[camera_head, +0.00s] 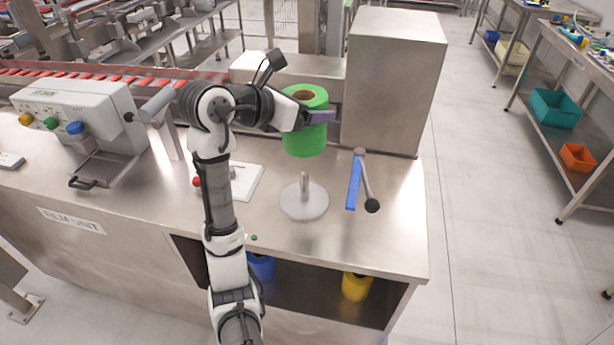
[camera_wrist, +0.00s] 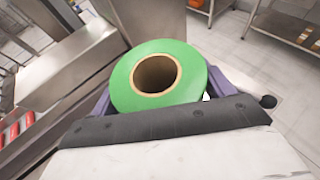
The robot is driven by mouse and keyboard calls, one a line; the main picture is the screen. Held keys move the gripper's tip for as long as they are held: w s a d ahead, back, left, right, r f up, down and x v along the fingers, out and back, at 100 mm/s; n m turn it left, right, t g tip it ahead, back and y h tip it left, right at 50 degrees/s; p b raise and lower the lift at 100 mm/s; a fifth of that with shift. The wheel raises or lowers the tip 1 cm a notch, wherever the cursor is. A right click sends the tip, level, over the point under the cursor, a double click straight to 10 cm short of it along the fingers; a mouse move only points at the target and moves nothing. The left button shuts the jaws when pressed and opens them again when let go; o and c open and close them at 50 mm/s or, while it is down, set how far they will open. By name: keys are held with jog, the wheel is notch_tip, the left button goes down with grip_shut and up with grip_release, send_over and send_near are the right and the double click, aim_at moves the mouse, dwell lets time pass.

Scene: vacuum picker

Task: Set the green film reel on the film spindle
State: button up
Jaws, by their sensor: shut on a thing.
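The green film reel (camera_head: 305,138) is a thick upright roll with a brown hollow core. My gripper (camera_head: 318,117) is shut on it and holds it up above the bench. In the wrist view the reel (camera_wrist: 190,82) sits between the purple fingers, with its open core facing the camera. The film spindle (camera_head: 305,190) is a short metal post on a round grey base on the bench top. The reel is above the spindle and apart from it, with a visible gap. The spindle is hidden in the wrist view.
A tall metal box (camera_head: 390,80) stands right behind the reel. A blue bar (camera_head: 354,184) and a lever with a black knob (camera_head: 372,205) are right of the spindle. A white plate with a red knob (camera_head: 197,182) is on the left. The bench front (camera_head: 380,262) is clear.

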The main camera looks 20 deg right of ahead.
notch_tip(320, 180, down, 17)
jog(key=shift+r+p, duration=0.2)
jog(key=shift+p, duration=0.55)
jog(key=o, duration=1.3)
jog(key=shift+f, duration=0.15)
